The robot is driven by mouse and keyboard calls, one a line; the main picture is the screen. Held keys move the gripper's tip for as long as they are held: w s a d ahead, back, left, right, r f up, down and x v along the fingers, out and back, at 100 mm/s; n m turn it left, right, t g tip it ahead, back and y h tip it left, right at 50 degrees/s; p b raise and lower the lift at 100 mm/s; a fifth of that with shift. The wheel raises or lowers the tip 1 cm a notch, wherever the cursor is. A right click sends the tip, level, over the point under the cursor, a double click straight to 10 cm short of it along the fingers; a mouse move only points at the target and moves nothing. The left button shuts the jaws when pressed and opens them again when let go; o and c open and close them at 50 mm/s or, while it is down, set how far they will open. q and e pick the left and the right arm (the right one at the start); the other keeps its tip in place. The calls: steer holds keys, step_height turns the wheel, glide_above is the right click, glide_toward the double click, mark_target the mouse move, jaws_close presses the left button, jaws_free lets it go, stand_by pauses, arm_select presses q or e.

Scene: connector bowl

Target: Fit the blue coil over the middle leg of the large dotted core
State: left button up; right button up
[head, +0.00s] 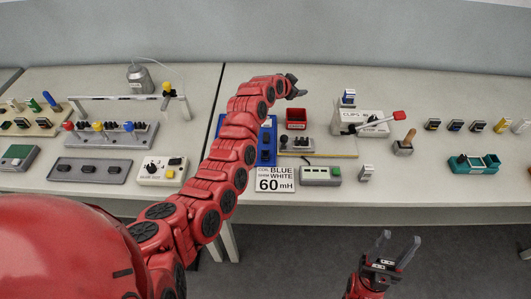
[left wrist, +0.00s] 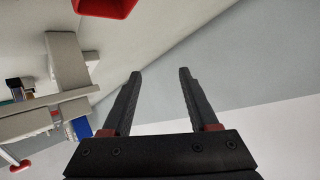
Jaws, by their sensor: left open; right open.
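My left gripper (head: 296,88) is open and empty, raised over the back of the table near the red bin (head: 296,118). In the left wrist view its two fingers (left wrist: 160,75) stand apart with nothing between them. My right gripper (head: 396,252) is open and empty, in front of the table's front edge. Several small dark blocks with coloured parts (head: 455,125) stand in a row at the right; they are too small to tell which is the blue coil. A grey holder with dark pieces (head: 296,143) is on the board in the middle. I cannot make out the large dotted core's dots.
A card (head: 275,179) reads coil blue, shim white, 60 mH. A press with a red-knobbed lever (head: 375,122), a blue tray (head: 266,156), a grey-green meter (head: 320,176) and a teal fixture (head: 473,164) stand around. The table's front right is clear.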

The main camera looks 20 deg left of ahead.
arm_select(q)
steer(key=s+r+m+g, duration=0.2)
steer(key=s+m+g, duration=0.25)
steer(key=s, duration=0.25)
steer(key=r+m+g+y, duration=0.1)
steer(key=m+g+y, duration=0.2)
steer(key=g, duration=0.4)
glide_above(265, 151)
steer(key=d, duration=0.1)
steer(key=f+p, duration=0.1)
steer(key=f, duration=0.2)
steer(key=s+f+p, duration=0.1)
steer(key=f+p, duration=0.1)
steer(key=f, duration=0.2)
steer(key=f+p, duration=0.2)
steer(key=f, duration=0.2)
steer(key=shift+s+a, duration=0.1)
steer(key=shift+s, duration=0.1)
steer(key=shift+f, duration=0.3)
steer(key=shift+f+p, duration=0.6)
steer(key=shift+p, duration=0.2)
steer(key=shift+w+a+f+p, duration=0.1)
steer(key=shift+f+p, duration=0.05)
steer(key=shift+f, duration=0.85)
steer(key=shift+w+a+f+p, duration=0.1)
steer(key=shift+f+p, duration=0.05)
steer(key=shift+f, duration=0.85)
jaws_close()
